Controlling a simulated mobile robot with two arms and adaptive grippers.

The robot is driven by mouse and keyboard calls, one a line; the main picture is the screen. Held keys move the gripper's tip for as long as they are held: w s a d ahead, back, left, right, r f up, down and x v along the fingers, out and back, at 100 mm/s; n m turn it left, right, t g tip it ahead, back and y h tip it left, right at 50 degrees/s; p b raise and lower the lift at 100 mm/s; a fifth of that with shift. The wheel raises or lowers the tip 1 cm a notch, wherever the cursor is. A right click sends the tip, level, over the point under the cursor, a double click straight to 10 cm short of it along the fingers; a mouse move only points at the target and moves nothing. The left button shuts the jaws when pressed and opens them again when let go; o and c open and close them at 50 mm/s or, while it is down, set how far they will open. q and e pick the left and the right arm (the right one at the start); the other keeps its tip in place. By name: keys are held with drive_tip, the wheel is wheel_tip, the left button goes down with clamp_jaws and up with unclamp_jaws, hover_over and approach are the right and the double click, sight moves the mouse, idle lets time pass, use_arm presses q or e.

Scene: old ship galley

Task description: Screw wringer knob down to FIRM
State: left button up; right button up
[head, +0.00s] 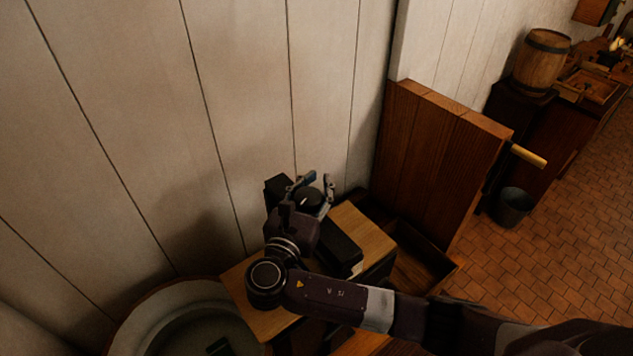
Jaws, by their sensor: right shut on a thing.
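The wringer (340,252) is a dark block-like unit on a light wooden stand against the white plank wall. Its black round knob (309,199) sits on top, with a small white mark on it. My right gripper (316,186) comes from above the stand and is shut on the knob, with a finger on either side of it. The gripper and wrist hide part of the wringer. Any FIRM marking is too small or hidden to read. My left gripper is not in view.
A round grey tub (190,300) stands at the lower left. A wooden panel (435,150) rises right of the wringer, with an open wooden box at its foot. A bucket (513,208) and a barrel (541,62) are farther right. The tiled floor (540,260) at right is clear.

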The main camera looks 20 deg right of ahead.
drive_tip(key=shift+f, duration=0.2)
drive_tip(key=shift+c, duration=0.6)
drive_tip(key=shift+s, duration=0.1)
drive_tip(key=shift+s+m+g+h, duration=0.1)
drive_tip(key=shift+m+g+h, duration=0.3)
drive_tip(key=shift+g, duration=0.1)
drive_tip(key=shift+s+d+m+g+h, duration=0.25)
drive_tip(key=shift+s+m+g+h, duration=0.1)
drive_tip(key=shift+m+g+h, duration=0.6)
drive_tip(key=shift+s+d+m+g+h, duration=0.3)
drive_tip(key=shift+m+g+h, duration=0.45)
drive_tip(key=shift+g, duration=0.45)
drive_tip(key=shift+s+d+m+g+h, duration=0.2)
drive_tip(key=shift+s+m+g+h, duration=0.2)
drive_tip(key=shift+m+g+h, duration=0.45)
drive_tip(key=shift+c, duration=0.4)
drive_tip(key=shift+g, duration=0.4)
drive_tip(key=o, duration=1.4)
drive_tip(key=shift+a+r, duration=0.1)
drive_tip(key=shift+r, duration=0.1)
